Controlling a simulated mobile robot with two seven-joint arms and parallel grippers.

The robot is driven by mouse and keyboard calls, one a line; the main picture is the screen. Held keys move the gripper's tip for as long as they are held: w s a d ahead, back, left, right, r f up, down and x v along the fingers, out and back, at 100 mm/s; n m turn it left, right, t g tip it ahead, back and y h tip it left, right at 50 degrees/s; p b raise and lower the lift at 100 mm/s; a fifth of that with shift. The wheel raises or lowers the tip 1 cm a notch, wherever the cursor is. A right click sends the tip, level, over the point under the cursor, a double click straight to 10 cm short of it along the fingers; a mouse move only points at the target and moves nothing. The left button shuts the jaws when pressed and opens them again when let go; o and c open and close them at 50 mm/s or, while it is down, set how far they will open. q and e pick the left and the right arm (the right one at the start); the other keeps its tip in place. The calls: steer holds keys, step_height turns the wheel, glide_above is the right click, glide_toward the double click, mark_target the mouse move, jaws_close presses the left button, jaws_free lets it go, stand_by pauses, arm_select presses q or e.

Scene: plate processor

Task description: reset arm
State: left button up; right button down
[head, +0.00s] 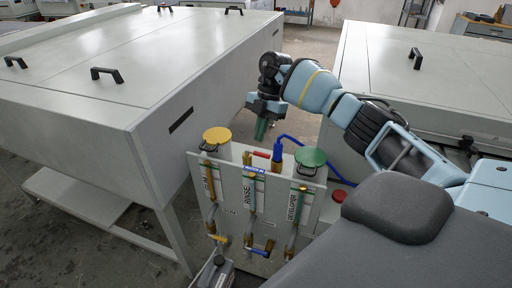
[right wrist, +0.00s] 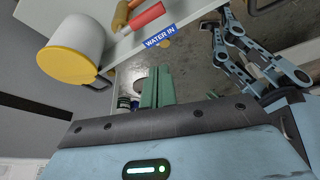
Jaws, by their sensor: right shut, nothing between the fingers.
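My right arm comes in from the right in the head view. Its gripper (head: 261,129) points down above the back of the valve panel, between the yellow and green caps. The green fingers are shut and empty. In the right wrist view the shut fingers (right wrist: 157,88) show close together, with no object between them. They look apart from the panel and its caps. My left gripper is not in view.
The valve panel (head: 230,190) has a yellow cap (head: 217,135), a green cap (head: 310,156), a blue hose fitting (head: 277,151) and several valves. A yellow-lidded container (right wrist: 70,62) is near the wrist. Large grey machines (head: 120,60) stand left and right (head: 385,70).

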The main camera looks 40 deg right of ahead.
steer(key=shift+v, duration=1.15)
steer(key=shift+a, duration=0.2)
